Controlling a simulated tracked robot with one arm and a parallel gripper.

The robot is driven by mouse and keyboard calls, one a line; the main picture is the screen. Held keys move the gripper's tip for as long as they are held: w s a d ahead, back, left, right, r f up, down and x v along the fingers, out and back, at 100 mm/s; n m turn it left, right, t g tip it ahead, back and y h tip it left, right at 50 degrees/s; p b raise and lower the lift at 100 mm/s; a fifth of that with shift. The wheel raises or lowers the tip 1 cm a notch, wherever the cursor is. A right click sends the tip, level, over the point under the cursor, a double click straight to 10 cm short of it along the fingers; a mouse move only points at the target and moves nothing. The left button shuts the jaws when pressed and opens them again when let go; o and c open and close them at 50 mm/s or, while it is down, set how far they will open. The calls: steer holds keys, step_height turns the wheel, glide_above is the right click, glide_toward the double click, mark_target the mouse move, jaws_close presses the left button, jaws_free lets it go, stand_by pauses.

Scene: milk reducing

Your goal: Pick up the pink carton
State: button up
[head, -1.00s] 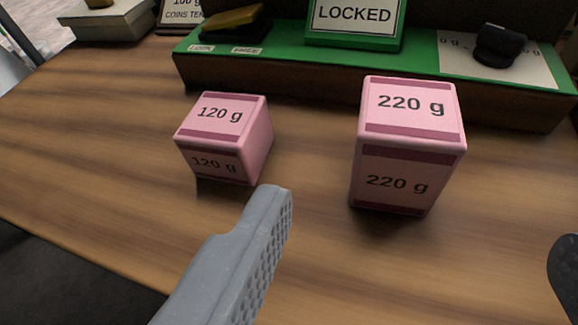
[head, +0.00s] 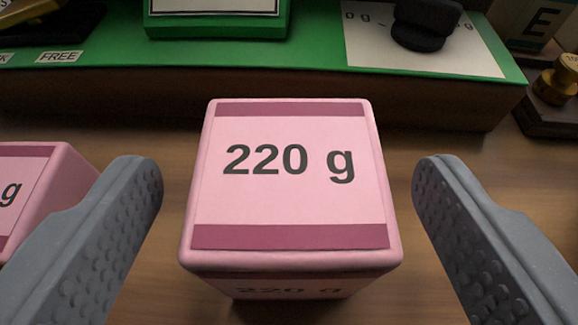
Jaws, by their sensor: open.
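A pink carton marked 220 g (head: 290,205) stands on the wooden table in the middle of the head view, with its top label facing me. My gripper (head: 288,190) is open, with one grey finger to the left of this carton and one to the right. There are gaps between the fingers and the carton, so neither touches it. A second, smaller pink carton (head: 32,185) is at the left edge, partly cut off by the frame and partly behind the left finger.
A green-topped platform (head: 320,55) runs along the back, behind the cartons. It bears a green block, a black object (head: 425,25) on a white card, and a FREE label. A brass weight (head: 558,82) stands at the right. Bare table shows right of the carton.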

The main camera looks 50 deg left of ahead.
mark_target(290, 144)
steer(key=shift+x, duration=2.25)
steer(key=c, duration=1.2)
steer(key=shift+r, duration=0.1)
